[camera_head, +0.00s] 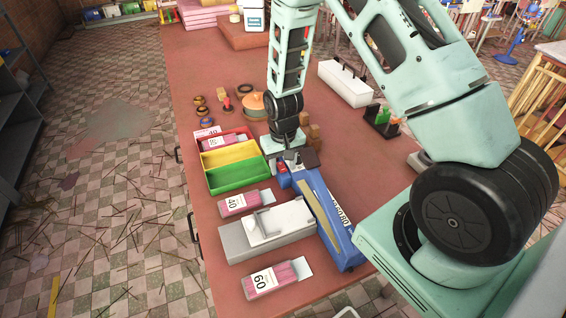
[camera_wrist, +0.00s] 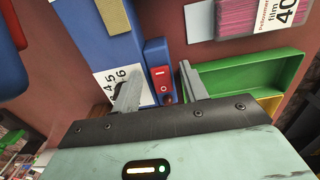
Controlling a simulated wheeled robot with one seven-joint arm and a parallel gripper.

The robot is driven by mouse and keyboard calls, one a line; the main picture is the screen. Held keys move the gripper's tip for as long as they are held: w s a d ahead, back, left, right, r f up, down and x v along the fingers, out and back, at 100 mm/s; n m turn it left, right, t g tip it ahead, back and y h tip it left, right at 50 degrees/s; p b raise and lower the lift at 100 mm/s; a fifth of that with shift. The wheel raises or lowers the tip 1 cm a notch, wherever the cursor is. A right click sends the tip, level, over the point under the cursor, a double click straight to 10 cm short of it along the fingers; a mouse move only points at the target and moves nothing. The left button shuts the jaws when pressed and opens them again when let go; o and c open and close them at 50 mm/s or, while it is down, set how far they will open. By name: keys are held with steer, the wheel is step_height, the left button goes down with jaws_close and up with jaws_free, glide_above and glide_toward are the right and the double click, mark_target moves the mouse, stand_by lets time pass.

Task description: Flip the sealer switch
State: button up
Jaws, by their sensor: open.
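The blue sealer (camera_head: 343,245) lies lengthwise on the red-brown table. Its red rocker switch (camera_wrist: 161,84), marked with a bar and a circle, sits on a blue end block in the wrist view. A white dial plate with numbers (camera_wrist: 107,82) is left of the switch. My gripper (camera_wrist: 158,84) is open and empty, with one finger on either side of the switch in the picture. The left finger overlaps the dial plate, and the right finger is beside the block. I cannot tell whether either finger touches. In the head view my gripper (camera_head: 287,158) is above the sealer's far end.
A tray with green and yellow compartments (camera_head: 236,187) is close on the left. Film packs (camera_head: 245,202) and a grey-white box (camera_head: 262,242) lie left of the sealer. Small wooden blocks (camera_head: 314,133) stand just beyond my gripper. Table room right of the sealer is clear.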

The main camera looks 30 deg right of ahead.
jaws_close()
steer(key=shift+w+r+g+p, duration=0.1)
steer(key=shift+w+g+p, duration=0.15)
steer(key=shift+g+p, duration=0.4)
steer(key=shift+w+d+g+y, duration=0.1)
steer(key=shift+w+g+y, duration=0.1)
steer(key=shift+g, duration=0.65)
steer(key=shift+w+g+y, duration=0.1)
steer(key=shift+g+y, duration=0.1)
steer(key=shift+g, duration=0.6)
